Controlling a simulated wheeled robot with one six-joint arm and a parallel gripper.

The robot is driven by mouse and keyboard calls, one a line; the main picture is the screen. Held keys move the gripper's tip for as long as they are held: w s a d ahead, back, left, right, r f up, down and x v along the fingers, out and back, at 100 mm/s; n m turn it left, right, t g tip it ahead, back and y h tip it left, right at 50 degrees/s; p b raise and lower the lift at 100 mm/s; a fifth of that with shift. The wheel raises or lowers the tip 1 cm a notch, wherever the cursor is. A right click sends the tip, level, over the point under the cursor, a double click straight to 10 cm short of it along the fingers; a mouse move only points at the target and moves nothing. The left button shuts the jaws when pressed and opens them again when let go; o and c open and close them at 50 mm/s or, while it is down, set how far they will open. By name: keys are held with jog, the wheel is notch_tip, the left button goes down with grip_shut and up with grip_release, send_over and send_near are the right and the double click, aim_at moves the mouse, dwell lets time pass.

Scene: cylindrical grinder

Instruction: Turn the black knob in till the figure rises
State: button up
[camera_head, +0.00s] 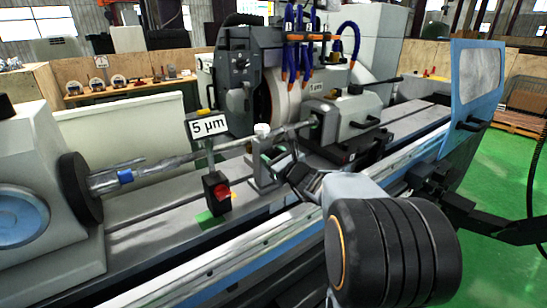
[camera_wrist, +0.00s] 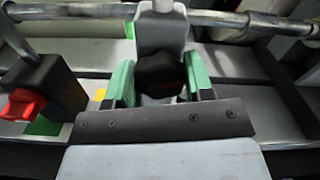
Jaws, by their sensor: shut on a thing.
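In the wrist view my gripper (camera_wrist: 160,82) has its two green fingers on either side of the black knob (camera_wrist: 162,70), shut on it. The knob sits on the grey steady bracket (camera_wrist: 161,30), below the ground shaft. In the head view the bracket (camera_head: 262,168) stands on the machine table with a white cap on top. A sign (camera_head: 208,126) on a post reads "5 µm".
A black box with a red switch (camera_head: 218,192) stands left of the bracket; it also shows at the left of the wrist view (camera_wrist: 50,85). The long shaft (camera_head: 180,160) runs above the table (camera_head: 150,243). The grinding wheel (camera_head: 283,92) and blue hoses are behind.

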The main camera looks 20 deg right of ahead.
jog(key=shift+m+p, duration=0.3)
jog(key=shift+m, duration=2.6)
jog(key=o, duration=0.9)
jog(key=shift+o, duration=0.2)
jog(key=s+d, duration=0.1)
jog(key=s, duration=0.8)
jog(key=s+d, duration=0.1)
jog(key=s, duration=0.3)
jog(key=shift+s+d, duration=0.25)
jog(key=shift+d, duration=0.05)
